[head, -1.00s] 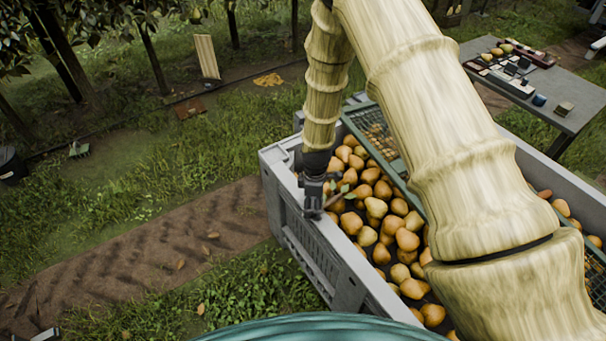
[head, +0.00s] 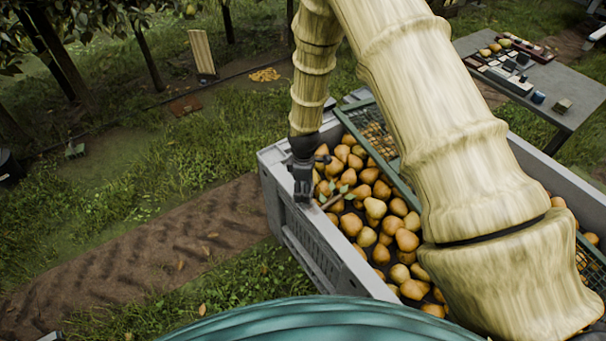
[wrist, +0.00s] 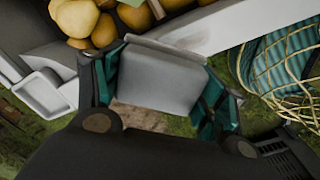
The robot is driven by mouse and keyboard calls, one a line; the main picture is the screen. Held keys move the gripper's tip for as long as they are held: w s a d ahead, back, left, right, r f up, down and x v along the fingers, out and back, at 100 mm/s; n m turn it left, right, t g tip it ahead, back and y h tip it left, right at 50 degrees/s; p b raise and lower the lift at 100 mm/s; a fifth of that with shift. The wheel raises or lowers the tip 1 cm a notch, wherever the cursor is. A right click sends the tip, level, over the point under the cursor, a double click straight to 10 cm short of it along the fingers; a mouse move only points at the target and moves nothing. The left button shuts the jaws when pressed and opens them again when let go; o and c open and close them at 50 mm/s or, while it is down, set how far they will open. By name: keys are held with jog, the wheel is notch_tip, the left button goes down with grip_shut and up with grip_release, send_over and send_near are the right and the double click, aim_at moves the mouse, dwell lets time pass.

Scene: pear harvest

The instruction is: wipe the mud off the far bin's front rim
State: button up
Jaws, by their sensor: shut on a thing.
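The grey bin (head: 300,222) is full of pears (head: 375,208), and its light front rim also shows in the wrist view (wrist: 240,22). A brownish smear of mud (wrist: 203,36) lies on that rim, to the right of the held pad. My gripper (head: 303,190) is low at the bin's left-hand rim, near its corner. In the wrist view its teal fingers (wrist: 160,88) are shut on a grey pad (wrist: 158,75), whose upper edge lies at or just over the rim. I cannot tell whether it presses on the rim.
A green mesh-topped frame (head: 372,135) lies across the bin. A stick with leaves (head: 336,199) rests on the pears by the rim. A grey table (head: 560,80) with small items stands at the back right. Grass and a dirt track (head: 140,250) lie open on the left.

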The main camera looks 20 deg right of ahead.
aim_at(303, 184)
jog(key=shift+w+r+p, duration=0.15)
jog(key=shift+r+p, duration=0.35)
jog(key=shift+r, duration=0.35)
jog(key=shift+r+p, duration=0.75)
jog(key=shift+r, duration=0.5)
